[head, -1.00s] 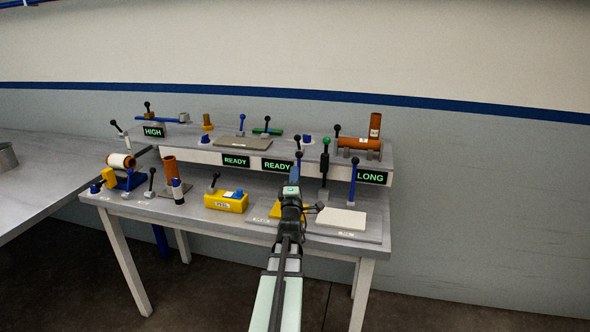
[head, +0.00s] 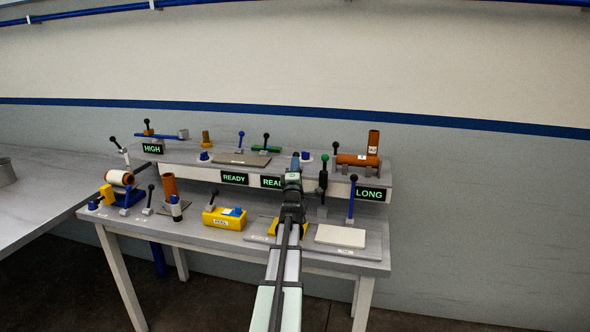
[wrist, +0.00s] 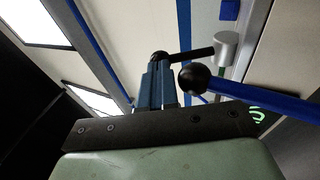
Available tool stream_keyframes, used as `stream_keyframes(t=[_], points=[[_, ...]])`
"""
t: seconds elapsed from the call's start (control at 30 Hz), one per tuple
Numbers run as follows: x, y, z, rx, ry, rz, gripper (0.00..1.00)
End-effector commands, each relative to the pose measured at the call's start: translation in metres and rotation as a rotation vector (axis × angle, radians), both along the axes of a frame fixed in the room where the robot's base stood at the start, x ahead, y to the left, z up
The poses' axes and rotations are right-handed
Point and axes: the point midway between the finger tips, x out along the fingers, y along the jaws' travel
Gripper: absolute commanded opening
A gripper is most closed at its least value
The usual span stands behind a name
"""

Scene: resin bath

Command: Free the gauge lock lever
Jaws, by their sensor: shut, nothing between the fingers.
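My gripper (head: 295,157) is shut and empty, held over the bench in front of the second READY sign. In the wrist view its blue fingers (wrist: 160,70) are together. Beside them, to the right, is the black ball of a blue-rod lever (wrist: 255,98), looking very close; I cannot tell whether they touch. A blue-rod lever with a black knob (head: 351,200) stands by the LONG sign in the head view. A dark lever (head: 323,178) stands left of it. No readable label shows which lever is the gauge lock lever.
The raised shelf (head: 395,157) carries an orange cylinder (head: 357,160) and several levers. The lower bench holds a yellow block (head: 224,218), a white pad (head: 340,236) and an orange tube (head: 168,187). A grey cylinder (wrist: 225,45) on a black rod is close in the wrist view.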

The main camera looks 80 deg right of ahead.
Motion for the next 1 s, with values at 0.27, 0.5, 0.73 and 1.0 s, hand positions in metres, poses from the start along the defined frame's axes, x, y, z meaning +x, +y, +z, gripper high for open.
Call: stream_keyframes(t=[0.27,0.5,0.73,1.0], points=[[0.000,0.000,0.000,0.000,0.000,0.000,0.00],[0.000,-0.001,0.002,0.016,-0.001,-0.001,0.00],[0.000,-0.005,0.008,0.084,0.001,0.000,0.00],[0.006,-0.013,0.018,0.255,0.009,0.027,0.00]])
